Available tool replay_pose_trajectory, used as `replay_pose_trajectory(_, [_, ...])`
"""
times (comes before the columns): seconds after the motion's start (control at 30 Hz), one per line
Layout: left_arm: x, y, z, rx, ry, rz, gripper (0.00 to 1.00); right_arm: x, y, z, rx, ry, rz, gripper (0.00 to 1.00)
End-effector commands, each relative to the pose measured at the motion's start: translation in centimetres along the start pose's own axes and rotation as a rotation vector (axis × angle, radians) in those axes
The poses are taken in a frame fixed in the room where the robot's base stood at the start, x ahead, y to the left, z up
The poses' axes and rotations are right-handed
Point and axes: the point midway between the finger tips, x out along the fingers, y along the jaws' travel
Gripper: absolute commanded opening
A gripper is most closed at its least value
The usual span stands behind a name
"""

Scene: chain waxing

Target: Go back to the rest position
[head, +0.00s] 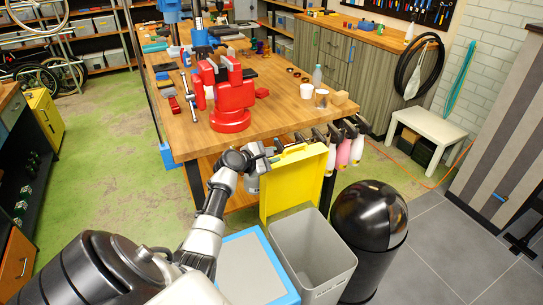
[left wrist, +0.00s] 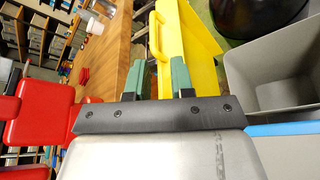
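My left gripper (head: 272,158) is in front of the near edge of the wooden workbench (head: 185,145), beside an upright yellow panel (head: 313,164). In the left wrist view its two green fingers (left wrist: 160,80) stand apart with nothing held between them. The yellow panel, with a handle on it, shows beyond the fingers in that view (left wrist: 184,50). I cannot tell whether the fingers touch it. My right gripper is in neither view.
A red vise (head: 232,98) sits on the bench. Below the gripper stand an open grey bin (head: 338,262), a blue-rimmed grey lid (head: 250,272) and a black domed bin (head: 368,225). Several handled tools hang at the bench end. Green floor (head: 110,190) is clear at left.

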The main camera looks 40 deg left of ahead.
Motion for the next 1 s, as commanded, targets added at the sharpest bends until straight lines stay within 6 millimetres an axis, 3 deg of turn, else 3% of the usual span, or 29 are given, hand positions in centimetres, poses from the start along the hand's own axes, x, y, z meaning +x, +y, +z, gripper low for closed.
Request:
replay_pose_trajectory(0.57, [0.0, -0.7, 0.1, 0.031, 0.005, -0.018, 0.23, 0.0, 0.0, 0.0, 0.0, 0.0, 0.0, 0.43])
replay_pose_trajectory(0.67, [-0.4, -3.7, 0.5, 0.188, 0.024, -0.1, 0.23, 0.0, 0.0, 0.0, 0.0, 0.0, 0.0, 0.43])
replay_pose_trajectory(0.77, [-1.7, -9.5, 1.3, 0.484, 0.038, -0.259, 0.23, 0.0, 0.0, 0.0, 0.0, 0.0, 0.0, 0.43])
replay_pose_trajectory(0.9, [-5.7, -19.4, 2.9, 1.004, -0.001, -0.538, 0.23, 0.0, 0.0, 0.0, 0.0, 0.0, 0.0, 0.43])
replay_pose_trajectory(1.0, [-9.7, -25.2, 4.2, 1.338, -0.075, -0.714, 0.23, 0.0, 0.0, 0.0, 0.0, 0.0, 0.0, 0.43])
